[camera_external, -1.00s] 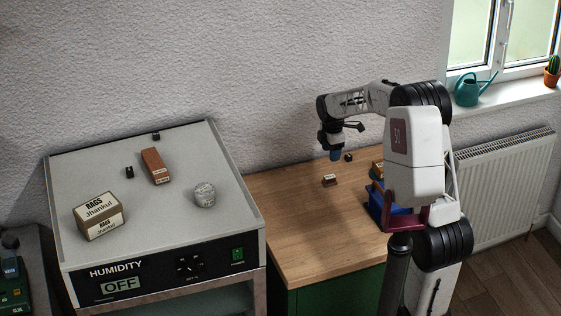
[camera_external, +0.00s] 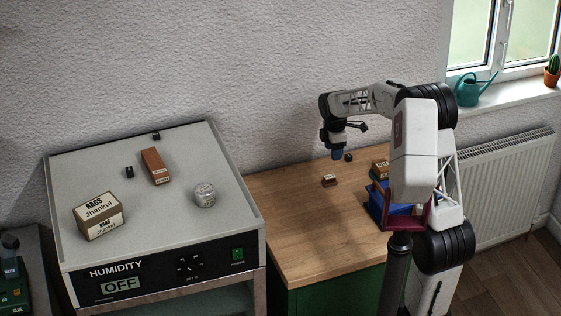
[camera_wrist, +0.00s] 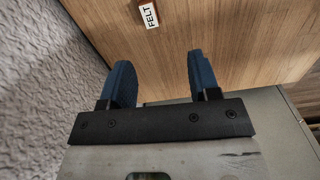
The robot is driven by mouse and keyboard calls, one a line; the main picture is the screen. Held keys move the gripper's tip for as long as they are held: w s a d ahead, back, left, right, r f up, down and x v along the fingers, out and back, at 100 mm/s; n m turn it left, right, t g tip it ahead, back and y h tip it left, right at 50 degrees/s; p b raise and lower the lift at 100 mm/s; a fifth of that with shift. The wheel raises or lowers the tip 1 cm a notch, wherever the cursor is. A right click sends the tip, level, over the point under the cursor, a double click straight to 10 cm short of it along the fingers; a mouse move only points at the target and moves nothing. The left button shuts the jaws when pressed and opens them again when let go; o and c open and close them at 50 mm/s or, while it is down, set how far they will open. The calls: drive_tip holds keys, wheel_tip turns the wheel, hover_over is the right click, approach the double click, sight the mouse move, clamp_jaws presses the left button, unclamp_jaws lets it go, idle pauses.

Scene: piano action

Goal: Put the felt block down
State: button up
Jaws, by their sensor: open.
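The felt block (camera_external: 330,180) is a small brown block with a white label, lying on the wooden tabletop. The wrist view shows its FELT label (camera_wrist: 149,14) at the top edge, where the rest of the block is mostly cut off. My gripper (camera_external: 336,154) hangs above the tabletop, behind the block, pointing down. In the wrist view, the blue fingers of my gripper (camera_wrist: 160,68) are spread wide with nothing between them. The block is beyond the fingertips and apart from them.
A blue bin (camera_external: 376,207) and a brown box (camera_external: 380,168) stand to the right, partly behind my arm. The humidity cabinet (camera_external: 180,235) stands left. The tabletop's front (camera_external: 310,245) is clear.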

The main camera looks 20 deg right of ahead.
drive_tip(key=s+r+m, duration=0.5)
drive_tip(key=s+r, duration=0.2)
drive_tip(key=s, duration=0.4)
drive_tip(key=s+a+r+m+t, duration=0.1)
drive_tip(key=s+m, duration=1.1)
drive_tip(key=s, duration=1.7)
drive_tip(key=shift+s+r+t, duration=0.3)
drive_tip(key=shift+r+t, duration=0.1)
drive_tip(key=shift+t, duration=0.3)
